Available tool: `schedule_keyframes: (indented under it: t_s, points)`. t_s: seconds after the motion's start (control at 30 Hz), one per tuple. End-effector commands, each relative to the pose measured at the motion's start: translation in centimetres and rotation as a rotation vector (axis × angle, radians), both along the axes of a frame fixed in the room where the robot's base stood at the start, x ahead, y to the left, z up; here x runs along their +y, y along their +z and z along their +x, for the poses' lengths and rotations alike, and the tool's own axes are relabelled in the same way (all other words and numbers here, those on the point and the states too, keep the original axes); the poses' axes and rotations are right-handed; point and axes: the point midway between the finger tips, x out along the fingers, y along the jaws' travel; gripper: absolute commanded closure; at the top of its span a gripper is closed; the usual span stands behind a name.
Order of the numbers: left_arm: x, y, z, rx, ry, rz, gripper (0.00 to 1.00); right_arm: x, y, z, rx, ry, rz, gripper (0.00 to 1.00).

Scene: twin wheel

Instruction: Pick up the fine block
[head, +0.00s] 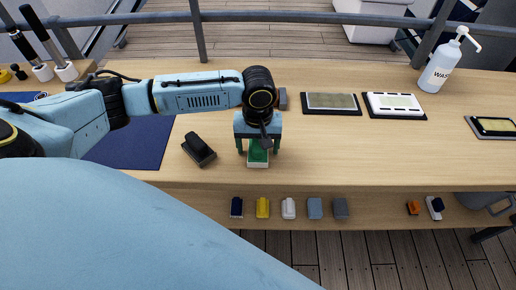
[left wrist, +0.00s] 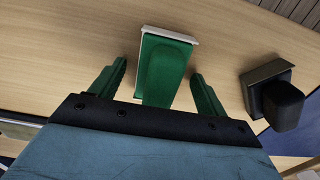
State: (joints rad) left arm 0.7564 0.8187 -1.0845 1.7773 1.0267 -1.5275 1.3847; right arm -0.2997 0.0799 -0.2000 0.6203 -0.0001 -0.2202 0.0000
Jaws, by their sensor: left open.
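A green block on a white base (head: 258,157) lies on the wooden table near its front edge, under my left gripper (head: 258,148). In the left wrist view the green block (left wrist: 163,68) sits between the two green fingers of the left gripper (left wrist: 158,72). The fingers are open, one on each side, with a gap to the block on both sides. No label shows which block is the fine one. My right gripper is not in view.
A black block-like object (head: 199,149) stands left of the green block, on the wood beside a blue mat (head: 135,146). Framed plates (head: 332,103) and a pump bottle (head: 443,64) are at the back right. Several small blocks (head: 289,208) line a lower front ledge.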

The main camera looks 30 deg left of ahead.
Motion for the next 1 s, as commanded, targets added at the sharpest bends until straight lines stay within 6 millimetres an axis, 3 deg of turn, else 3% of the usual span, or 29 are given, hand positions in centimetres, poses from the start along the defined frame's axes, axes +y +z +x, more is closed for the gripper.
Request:
schedule_keyframes:
  t_s: [0.17,0.53,0.8,1.0]
  points:
    - [0.0,0.0,0.0,0.0,0.0,0.0,0.26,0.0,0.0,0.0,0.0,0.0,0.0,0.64]
    - [0.0,0.1,0.0,0.0,0.0,0.0,0.73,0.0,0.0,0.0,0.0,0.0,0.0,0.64]
    - [0.0,0.5,0.1,-0.001,0.0,0.0,0.74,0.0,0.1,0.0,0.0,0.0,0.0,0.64]
    - [-0.1,3.8,0.1,-0.005,0.0,-0.002,0.74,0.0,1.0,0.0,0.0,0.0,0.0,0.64]
